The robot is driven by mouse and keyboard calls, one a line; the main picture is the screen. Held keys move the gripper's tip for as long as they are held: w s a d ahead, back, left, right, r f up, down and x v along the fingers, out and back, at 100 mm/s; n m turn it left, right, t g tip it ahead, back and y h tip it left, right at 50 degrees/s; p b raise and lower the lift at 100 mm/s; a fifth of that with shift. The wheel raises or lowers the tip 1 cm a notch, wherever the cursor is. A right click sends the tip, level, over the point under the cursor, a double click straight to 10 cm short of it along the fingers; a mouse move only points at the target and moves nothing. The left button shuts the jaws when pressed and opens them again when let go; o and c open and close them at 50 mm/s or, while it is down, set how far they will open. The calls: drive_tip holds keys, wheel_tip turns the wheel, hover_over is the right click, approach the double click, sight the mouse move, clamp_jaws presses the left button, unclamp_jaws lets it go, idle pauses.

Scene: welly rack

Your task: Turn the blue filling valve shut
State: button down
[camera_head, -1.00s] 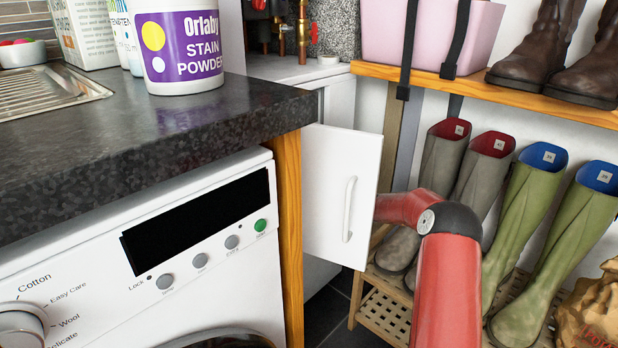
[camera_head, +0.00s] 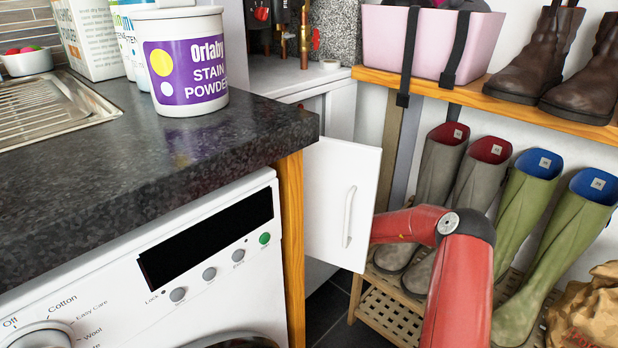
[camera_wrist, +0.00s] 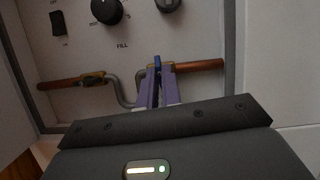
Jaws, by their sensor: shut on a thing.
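The blue filling valve (camera_wrist: 157,62) shows in the wrist view as a small blue handle on the copper pipe, below the printed word FILL. My gripper (camera_wrist: 157,72) has its purple fingers closed on the blue handle, one on each side. Only the handle's tip shows between the fingertips; its lower part is hidden, as is most of the valve body. The visible tip stands across the run of the pipe. In the head view my red arm reaches behind the open white cabinet door (camera_head: 338,200), so the gripper and valve are hidden there.
Black knobs (camera_wrist: 106,10) are on the panel above. Boots (camera_head: 537,220) stand on the rack right of my arm. The worktop (camera_head: 150,150) and washing machine are left.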

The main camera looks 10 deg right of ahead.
drive_tip(key=shift+f+m+t+h+p, duration=0.1)
drive_tip(key=shift+m+t+h+p, duration=0.2)
drive_tip(key=shift+m, duration=0.6)
drive_tip(key=c, duration=1.6)
unclamp_jaws()
drive_tip(key=shift+v, duration=3.9)
